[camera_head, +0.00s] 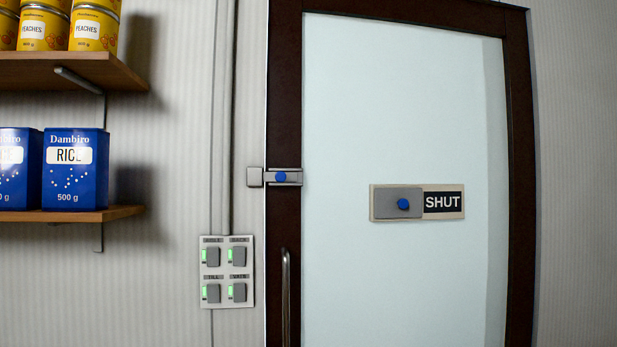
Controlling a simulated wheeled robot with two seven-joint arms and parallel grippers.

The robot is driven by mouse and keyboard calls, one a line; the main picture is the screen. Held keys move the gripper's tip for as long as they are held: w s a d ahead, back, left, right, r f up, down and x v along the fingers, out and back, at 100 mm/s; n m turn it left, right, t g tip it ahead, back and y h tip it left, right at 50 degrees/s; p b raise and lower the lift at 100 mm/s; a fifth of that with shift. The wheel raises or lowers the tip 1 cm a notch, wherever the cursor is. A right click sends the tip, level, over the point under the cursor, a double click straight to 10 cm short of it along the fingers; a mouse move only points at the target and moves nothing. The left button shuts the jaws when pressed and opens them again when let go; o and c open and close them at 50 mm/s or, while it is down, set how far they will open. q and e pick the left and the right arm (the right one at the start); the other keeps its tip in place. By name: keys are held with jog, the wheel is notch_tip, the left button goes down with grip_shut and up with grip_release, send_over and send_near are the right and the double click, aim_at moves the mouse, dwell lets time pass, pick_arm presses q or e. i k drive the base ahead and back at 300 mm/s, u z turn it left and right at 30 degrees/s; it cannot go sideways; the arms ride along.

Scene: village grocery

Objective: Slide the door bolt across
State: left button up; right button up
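The door bolt (288,177) is a small grey metal piece with a round blue knob, mounted on the left part of the dark brown door frame at mid height. A grey keeper plate (254,177) sits on the wall just to its left. The knob is near the middle of the bolt's housing. I cannot tell whether the bolt's end is inside the keeper. The door (405,120) has a pale glass panel and looks closed. Neither of my grippers is in view.
A sign reading SHUT (443,202) has a grey slider (385,205) with a blue knob. A vertical handle (286,295) is below the bolt. A switch panel (227,272) with green lights is left. Shelves (75,214) hold rice packs (75,170) and peach tins (94,27).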

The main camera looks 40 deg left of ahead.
aim_at(280, 176)
jog(key=u, duration=0.7)
jog(key=i, duration=0.45)
jog(key=u, duration=0.5)
